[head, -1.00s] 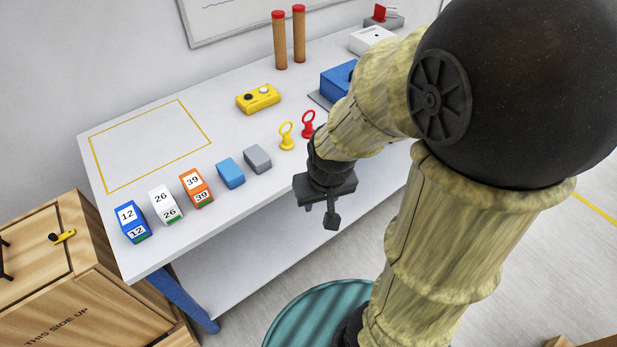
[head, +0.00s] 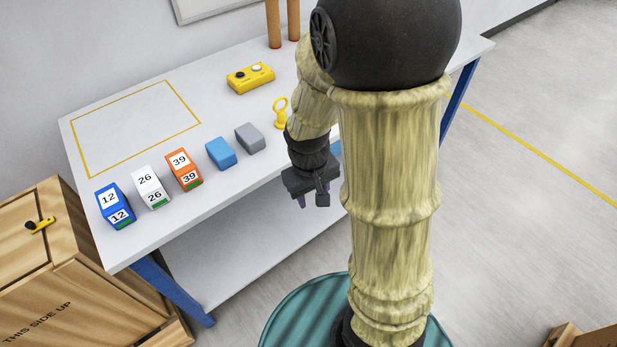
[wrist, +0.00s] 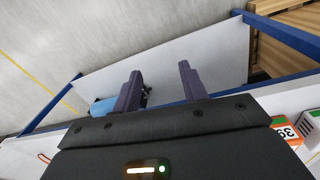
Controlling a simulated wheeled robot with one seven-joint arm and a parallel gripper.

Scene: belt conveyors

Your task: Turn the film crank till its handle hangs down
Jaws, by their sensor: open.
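No film crank can be made out for certain in either current view; my arm covers the right part of the bench in the head view. My gripper (head: 312,200) hangs just off the front edge of the white bench (head: 100,238), pointing down. In the wrist view its two dark fingers (wrist: 160,70) are apart with nothing between them. A blue rounded object (wrist: 104,106) with dark parts beside it shows partly behind the left finger; I cannot tell what it is.
Numbered blocks, such as the orange one (head: 183,170), stand along the bench's front edge beside a blue block (head: 221,154) and a grey block (head: 250,138). A yellow button box (head: 250,78) and yellow ring (head: 280,113) are behind. A wooden crate (head: 40,275) stands left.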

